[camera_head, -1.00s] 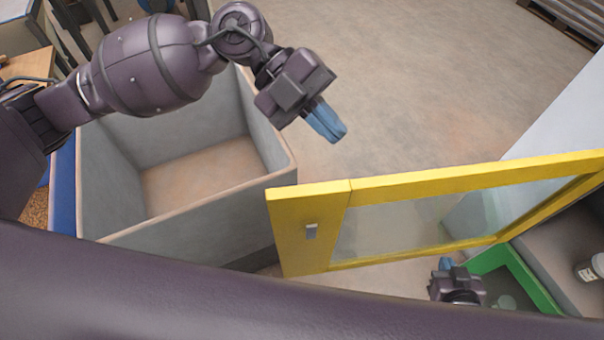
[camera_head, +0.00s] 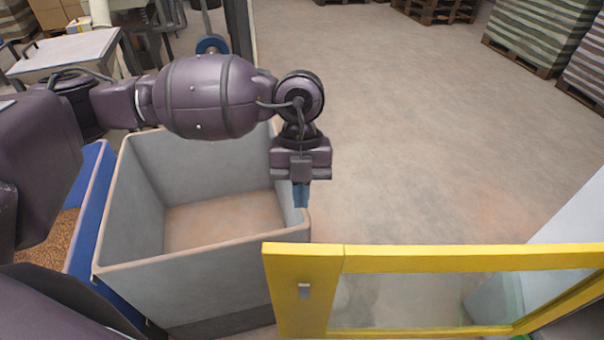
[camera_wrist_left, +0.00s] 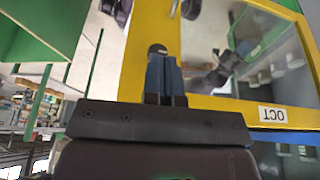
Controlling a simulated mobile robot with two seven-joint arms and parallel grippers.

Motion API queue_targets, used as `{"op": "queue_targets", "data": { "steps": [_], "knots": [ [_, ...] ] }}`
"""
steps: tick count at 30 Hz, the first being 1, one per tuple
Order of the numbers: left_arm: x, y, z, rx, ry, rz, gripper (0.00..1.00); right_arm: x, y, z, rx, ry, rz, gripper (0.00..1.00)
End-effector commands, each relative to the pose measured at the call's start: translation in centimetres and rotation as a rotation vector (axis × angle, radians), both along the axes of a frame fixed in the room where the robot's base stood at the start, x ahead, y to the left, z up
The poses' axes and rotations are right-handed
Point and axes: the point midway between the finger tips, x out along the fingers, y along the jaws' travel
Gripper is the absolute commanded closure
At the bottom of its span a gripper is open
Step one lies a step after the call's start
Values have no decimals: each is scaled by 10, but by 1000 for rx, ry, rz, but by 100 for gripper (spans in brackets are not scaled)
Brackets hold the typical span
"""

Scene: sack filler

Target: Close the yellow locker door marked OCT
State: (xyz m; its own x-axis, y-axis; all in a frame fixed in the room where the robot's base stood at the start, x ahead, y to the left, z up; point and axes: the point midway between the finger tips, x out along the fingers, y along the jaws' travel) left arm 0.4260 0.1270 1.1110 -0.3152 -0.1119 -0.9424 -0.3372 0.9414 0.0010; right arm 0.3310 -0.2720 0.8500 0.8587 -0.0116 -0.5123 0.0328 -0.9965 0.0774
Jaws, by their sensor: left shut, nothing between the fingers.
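In the left wrist view the yellow door frame (camera_wrist_left: 150,25) fills the middle, with the white OCT label (camera_wrist_left: 272,114) upside down. My left gripper (camera_head: 301,196) is shut and empty, its blue fingers pointing down just beyond the door's free end in the head view. Its fingers (camera_wrist_left: 166,75) overlap the door frame in the wrist view; I cannot tell whether they touch it. My right gripper is out of view.
A large grey open bin (camera_head: 200,270) stands left of the door, close to my left gripper. A blue container (camera_head: 92,215) with brown grain is further left. Stacked pallets (camera_head: 540,35) are at the back right. The floor (camera_head: 420,120) between is clear.

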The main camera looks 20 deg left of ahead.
Motion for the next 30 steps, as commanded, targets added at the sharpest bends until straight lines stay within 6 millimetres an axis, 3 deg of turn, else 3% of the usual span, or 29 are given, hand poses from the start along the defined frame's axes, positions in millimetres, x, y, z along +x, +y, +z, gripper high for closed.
{"op": "queue_targets", "data": {
  "steps": [8, 16, 30],
  "knots": [
    [-18, -7, -43, -2, 3, -3, 100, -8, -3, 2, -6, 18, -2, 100],
    [-46, -17, -44, -4, 2, -2, 100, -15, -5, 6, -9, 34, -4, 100],
    [-51, -19, -45, -3, 1, 0, 100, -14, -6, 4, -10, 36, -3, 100]
  ]
}}
